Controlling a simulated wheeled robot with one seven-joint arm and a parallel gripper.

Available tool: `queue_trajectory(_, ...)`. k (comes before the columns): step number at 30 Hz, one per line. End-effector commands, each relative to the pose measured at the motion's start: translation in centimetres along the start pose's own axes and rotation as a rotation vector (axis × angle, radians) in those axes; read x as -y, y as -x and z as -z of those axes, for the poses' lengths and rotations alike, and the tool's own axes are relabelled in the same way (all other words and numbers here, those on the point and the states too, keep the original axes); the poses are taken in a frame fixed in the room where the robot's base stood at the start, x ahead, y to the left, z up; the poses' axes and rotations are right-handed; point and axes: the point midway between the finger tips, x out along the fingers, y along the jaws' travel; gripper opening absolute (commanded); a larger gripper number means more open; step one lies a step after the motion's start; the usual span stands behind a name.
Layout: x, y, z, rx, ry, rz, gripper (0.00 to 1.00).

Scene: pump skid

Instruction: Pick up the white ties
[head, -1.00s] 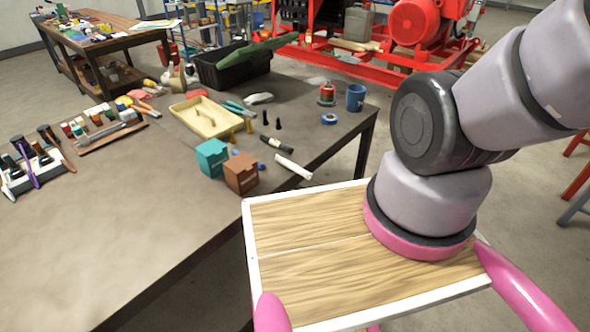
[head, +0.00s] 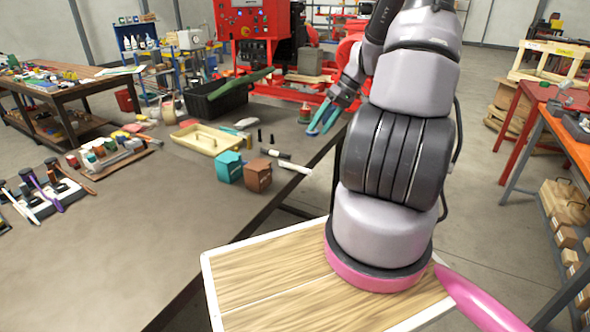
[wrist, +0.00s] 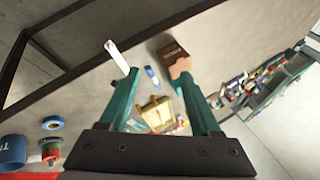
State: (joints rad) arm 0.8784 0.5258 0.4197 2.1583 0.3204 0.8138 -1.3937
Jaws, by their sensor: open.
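A thin white stick-like bundle, which look like the white ties (head: 295,167), lies on the grey table near its right edge, beside the brown box. It also shows in the wrist view (wrist: 117,57), at upper left, just beyond the left finger. My gripper (head: 325,117) has teal fingers and hangs above the table's far right edge, beyond the ties and apart from them. In the wrist view my gripper (wrist: 162,76) is open, with nothing held between the fingers.
A brown box (head: 258,175) and teal box (head: 229,167) stand close left of the ties. A blue mug (wrist: 12,150) and blue tape ring (wrist: 53,123) are near my gripper.

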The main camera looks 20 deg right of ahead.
Motion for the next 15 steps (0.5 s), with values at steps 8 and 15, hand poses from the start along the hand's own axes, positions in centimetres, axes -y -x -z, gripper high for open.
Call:
queue_trajectory(8,-7.9,-6.3,-2.6,-0.233,0.092,0.212,0.64)
queue_trajectory(15,-12.6,-9.7,-3.8,-0.522,0.163,0.271,0.64)
